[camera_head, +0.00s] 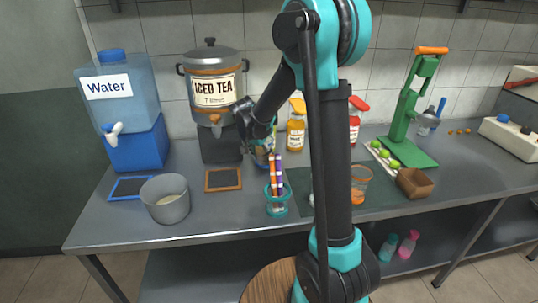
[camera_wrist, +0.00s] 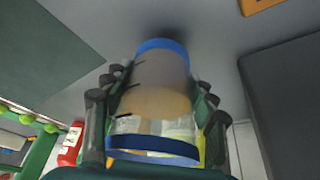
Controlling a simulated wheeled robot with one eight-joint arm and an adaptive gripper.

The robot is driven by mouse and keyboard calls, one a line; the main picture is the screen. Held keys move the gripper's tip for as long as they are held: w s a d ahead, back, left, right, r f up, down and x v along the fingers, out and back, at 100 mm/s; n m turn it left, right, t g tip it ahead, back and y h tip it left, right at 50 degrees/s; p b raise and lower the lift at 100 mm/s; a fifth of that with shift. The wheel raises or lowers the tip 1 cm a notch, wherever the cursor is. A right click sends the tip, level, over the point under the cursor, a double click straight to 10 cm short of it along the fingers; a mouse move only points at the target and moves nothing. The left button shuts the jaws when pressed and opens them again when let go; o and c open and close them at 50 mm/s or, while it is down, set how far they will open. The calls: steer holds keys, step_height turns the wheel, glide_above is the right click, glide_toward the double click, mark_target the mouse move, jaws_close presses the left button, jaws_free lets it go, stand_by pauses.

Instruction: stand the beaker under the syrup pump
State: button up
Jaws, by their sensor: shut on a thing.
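My gripper (camera_wrist: 157,105) is shut on the beaker (camera_wrist: 150,90), a clear cylinder with blue bands at both ends and dark marks on its side. A bottle with a yellow pump top (camera_head: 296,128) stands just right of the beaker. A bottle with a red top (camera_head: 355,118) stands further right, partly behind my arm. Their labels are too small to read.
The iced tea urn (camera_head: 213,80) and water dispenser (camera_head: 120,90) stand left. A grey pot (camera_head: 166,200), a teal cup with striped straws (camera_head: 277,197) and an orange cup (camera_head: 360,180) stand in front. A green press (camera_head: 405,125) is at right.

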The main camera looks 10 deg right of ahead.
steer(key=shift+w+d, duration=1.35)
steer(key=shift+d, duration=0.1)
steer(key=shift+f, duration=0.6)
steer(key=o, duration=1.4)
steer(key=shift+f, duration=0.1)
steer(key=shift+c, duration=0.2)
steer(key=v, duration=1.2)
